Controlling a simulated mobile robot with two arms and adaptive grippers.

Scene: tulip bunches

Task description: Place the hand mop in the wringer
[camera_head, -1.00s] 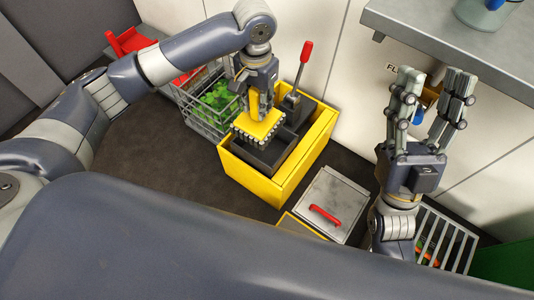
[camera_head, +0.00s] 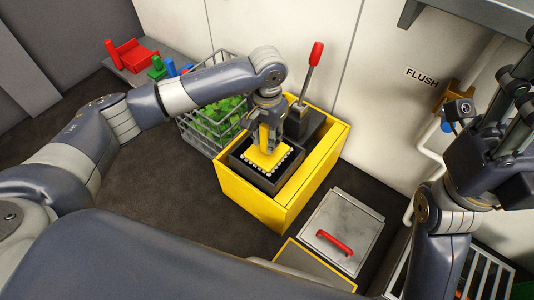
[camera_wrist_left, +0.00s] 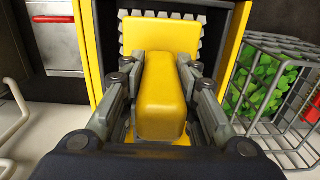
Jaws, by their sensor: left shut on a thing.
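The hand mop (camera_head: 268,156) is yellow with a pale fringe along its edge. It sits inside the dark basket of the wringer (camera_head: 240,158), which is set in a yellow bucket box (camera_head: 250,203). My left gripper (camera_head: 271,135) is shut on the mop's yellow handle from above. In the left wrist view the handle (camera_wrist_left: 162,95) is between the fingers, and the fringed head (camera_wrist_left: 135,35) lies beyond it. Whether the mop touches the basket floor is hidden. My right gripper (camera_head: 515,110) is at the right edge, partly cut off, away from the wringer.
A red-handled lever (camera_head: 316,54) rises behind the wringer. A wire basket with green leaves (camera_head: 215,118) stands at its left. A metal lid with a red handle (camera_head: 334,243) is at front right. A grey shelf (camera_head: 470,12) juts out at upper right.

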